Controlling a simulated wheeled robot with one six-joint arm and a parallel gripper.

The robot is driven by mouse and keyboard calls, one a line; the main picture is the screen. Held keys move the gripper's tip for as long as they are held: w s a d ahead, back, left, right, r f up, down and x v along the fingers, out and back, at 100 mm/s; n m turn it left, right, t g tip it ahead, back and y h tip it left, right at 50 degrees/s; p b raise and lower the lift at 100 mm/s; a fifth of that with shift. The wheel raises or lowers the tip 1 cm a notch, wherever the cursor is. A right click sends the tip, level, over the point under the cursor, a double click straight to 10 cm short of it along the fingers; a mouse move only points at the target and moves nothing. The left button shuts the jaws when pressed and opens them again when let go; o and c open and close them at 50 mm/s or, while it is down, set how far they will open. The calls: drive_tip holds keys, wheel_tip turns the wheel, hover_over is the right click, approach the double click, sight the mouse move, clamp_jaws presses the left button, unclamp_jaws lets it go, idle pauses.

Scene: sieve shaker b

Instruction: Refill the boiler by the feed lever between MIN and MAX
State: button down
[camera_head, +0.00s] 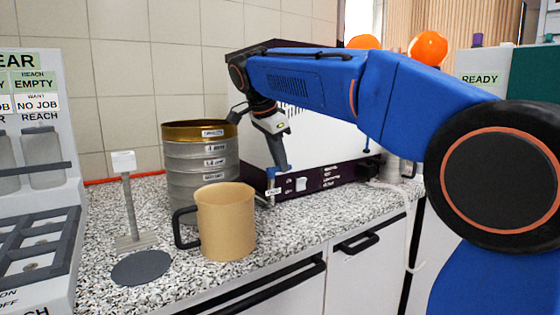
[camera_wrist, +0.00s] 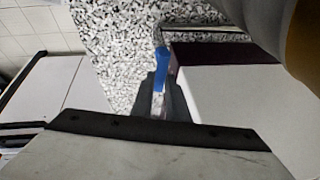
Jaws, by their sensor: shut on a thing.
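My gripper (camera_head: 277,168) points down at the front left corner of the dark machine (camera_head: 340,176), which has a white panel and small labels. It is shut on a small blue handle (camera_head: 280,171), which looks like the lever. A small white tag (camera_head: 272,191) is just below it. In the wrist view the blue handle (camera_wrist: 161,62) shows beyond the dark fingers (camera_wrist: 160,98). My arm hides much of the machine. I cannot make out a MIN or MAX mark or a water level.
A tan mug (camera_head: 227,225) and a stack of sieves with a brass rim (camera_head: 200,165) stand left of my gripper. Farther left are a white-topped stand (camera_head: 129,205), a dark round disc (camera_head: 141,268) and a grey rack (camera_head: 35,210). The speckled counter (camera_head: 300,222) is clear in front of the machine.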

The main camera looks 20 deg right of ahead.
drive_tip(key=shift+w+n, duration=0.1)
drive_tip(key=shift+n, duration=0.4)
drive_tip(key=c, duration=1.7)
unclamp_jaws()
drive_tip(key=shift+r, duration=0.1)
drive_tip(key=v, duration=1.7)
drive_tip(key=shift+s+d+r, duration=0.1)
drive_tip(key=shift+s, duration=0.15)
